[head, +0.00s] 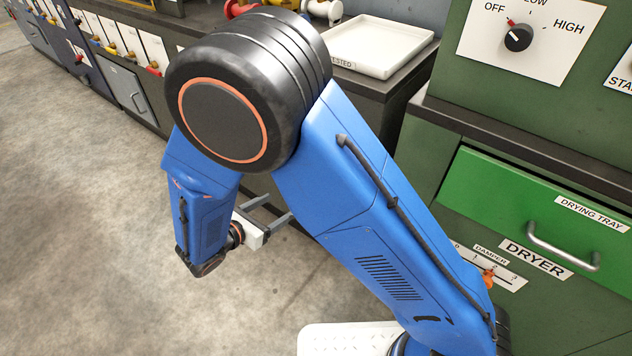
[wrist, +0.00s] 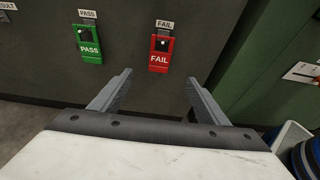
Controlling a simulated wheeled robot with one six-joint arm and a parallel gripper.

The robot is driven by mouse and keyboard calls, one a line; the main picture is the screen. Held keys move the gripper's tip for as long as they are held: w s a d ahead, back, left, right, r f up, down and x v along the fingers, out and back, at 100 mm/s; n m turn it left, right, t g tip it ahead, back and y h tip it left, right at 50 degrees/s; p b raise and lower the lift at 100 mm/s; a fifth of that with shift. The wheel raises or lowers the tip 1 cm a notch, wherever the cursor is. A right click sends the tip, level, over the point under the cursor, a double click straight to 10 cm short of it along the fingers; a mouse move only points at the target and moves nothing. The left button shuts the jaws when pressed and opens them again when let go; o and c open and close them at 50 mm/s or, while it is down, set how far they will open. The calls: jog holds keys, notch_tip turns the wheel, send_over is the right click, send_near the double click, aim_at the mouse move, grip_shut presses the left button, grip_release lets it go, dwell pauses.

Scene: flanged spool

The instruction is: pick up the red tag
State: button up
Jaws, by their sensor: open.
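The red tag (wrist: 159,53), marked FAIL, hangs on a dark grey panel under a small FAIL label in the wrist view. It is upright, with a dark hole near its top. My gripper (wrist: 160,82) is open, with its two grey fingers apart and nothing between them. In the wrist view the tag shows just beyond the fingertips, between them and toward the right finger. I cannot tell the exact distance to it. In the head view my gripper (head: 268,216) reaches toward the dark cabinet front, and my arm hides the red tag.
A green PASS tag (wrist: 88,43) hangs left of the red one. The green dryer (head: 520,190) stands to the right, with a drawer handle. A white tray (head: 382,46) lies on the dark counter (head: 408,82). The floor (head: 80,230) at left is clear.

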jog(key=x, duration=1.7)
jog(key=shift+f, duration=0.3)
jog(key=c, duration=1.1)
